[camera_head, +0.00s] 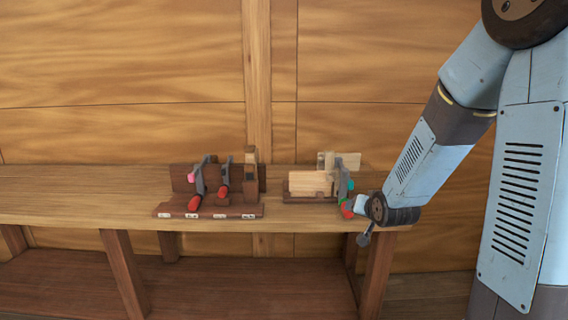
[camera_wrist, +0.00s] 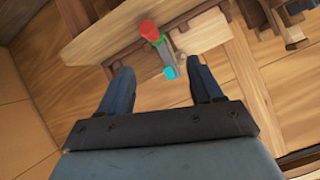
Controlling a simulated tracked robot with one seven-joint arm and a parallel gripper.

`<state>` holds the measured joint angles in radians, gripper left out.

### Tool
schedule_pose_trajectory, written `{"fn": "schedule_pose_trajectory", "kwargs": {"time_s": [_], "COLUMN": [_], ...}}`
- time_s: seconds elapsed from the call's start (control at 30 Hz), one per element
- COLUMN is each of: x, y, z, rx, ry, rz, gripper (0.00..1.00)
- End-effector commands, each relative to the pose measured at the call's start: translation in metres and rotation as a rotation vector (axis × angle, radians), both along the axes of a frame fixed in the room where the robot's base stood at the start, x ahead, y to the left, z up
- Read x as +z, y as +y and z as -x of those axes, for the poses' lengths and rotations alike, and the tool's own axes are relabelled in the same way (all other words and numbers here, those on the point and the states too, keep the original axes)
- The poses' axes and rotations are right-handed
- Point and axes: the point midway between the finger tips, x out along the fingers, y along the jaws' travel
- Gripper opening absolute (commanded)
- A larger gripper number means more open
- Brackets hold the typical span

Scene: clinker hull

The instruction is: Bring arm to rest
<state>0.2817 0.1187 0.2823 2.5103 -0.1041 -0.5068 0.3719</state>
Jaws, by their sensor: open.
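My gripper (camera_wrist: 161,66) is open in the wrist view, its two dark fingers spread apart with nothing gripped between them. A clamp (camera_wrist: 153,42) with a red end, a green part and a cyan tip lies beyond the fingertips, on or against a pale wooden board (camera_wrist: 100,35). In the head view my arm reaches down from the right to the right end of the bench (camera_head: 100,205). The grey bar of the clamp (camera_head: 343,178) stands there beside pale wooden blocks (camera_head: 310,183), close to my gripper. My wrist partly hides the fingers in that view.
A dark wooden rack (camera_head: 235,212) on the bench, left of the pale blocks, holds clamps with red handles (camera_head: 195,203). A plank wall (camera_head: 120,60) with an upright post stands behind. The left part of the bench top is clear.

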Motion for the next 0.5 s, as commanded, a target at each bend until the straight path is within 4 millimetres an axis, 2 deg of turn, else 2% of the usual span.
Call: {"fn": "schedule_pose_trajectory", "kwargs": {"time_s": [0.03, 0.27, 0.5], "x": [0.012, 0.048, 0.084], "y": [0.0, -0.004, -0.007], "z": [0.007, 0.044, 0.094], "rx": [0.005, 0.017, 0.032], "ry": [0.013, 0.113, 0.214], "rz": [0.027, 0.129, 0.202], "gripper": [0.65, 0.65, 0.65]}}
